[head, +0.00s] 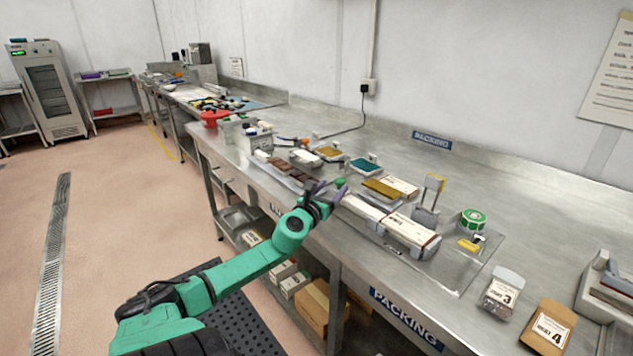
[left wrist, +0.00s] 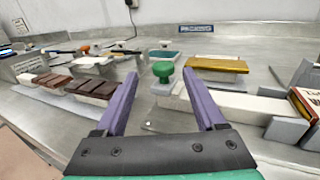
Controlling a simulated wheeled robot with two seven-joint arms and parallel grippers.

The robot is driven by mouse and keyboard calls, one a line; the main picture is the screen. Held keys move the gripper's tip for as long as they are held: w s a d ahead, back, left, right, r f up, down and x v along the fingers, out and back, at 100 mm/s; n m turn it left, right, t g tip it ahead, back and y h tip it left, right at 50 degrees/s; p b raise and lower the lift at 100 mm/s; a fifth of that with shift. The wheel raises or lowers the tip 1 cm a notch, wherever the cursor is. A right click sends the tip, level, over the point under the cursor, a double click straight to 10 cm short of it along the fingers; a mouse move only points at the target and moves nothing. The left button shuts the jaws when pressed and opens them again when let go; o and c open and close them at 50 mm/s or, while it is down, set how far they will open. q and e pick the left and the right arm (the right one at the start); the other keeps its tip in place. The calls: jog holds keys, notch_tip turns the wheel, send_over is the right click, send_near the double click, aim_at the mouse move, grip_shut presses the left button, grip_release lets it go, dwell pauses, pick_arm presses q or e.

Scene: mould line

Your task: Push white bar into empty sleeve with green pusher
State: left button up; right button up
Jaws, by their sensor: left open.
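The pusher's green knob (head: 341,183) sits on the bench near the left end of a long white bar (head: 364,207). In the left wrist view, the green knob (left wrist: 163,70) stands just beyond my fingertips and the white bar (left wrist: 235,103) runs off to the right. A printed white sleeve (head: 411,232) lies in line with the bar's right end; whether it is empty cannot be seen. Its printed edge also shows in the left wrist view (left wrist: 306,105). My left gripper (head: 330,189) is open and empty, its purple fingers pointing at the knob. My right gripper is not in view.
Brown chocolate bars (head: 283,169) lie left of the knob. A gold bar (head: 380,190) lies behind the white bar. The bench's front strip is mostly clear.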

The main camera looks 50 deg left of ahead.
pick_arm(q)
jog(key=v, duration=0.9)
jog(key=shift+s+r, duration=0.1)
jog(key=shift+s, duration=0.1)
jog(key=shift+w+a, duration=0.1)
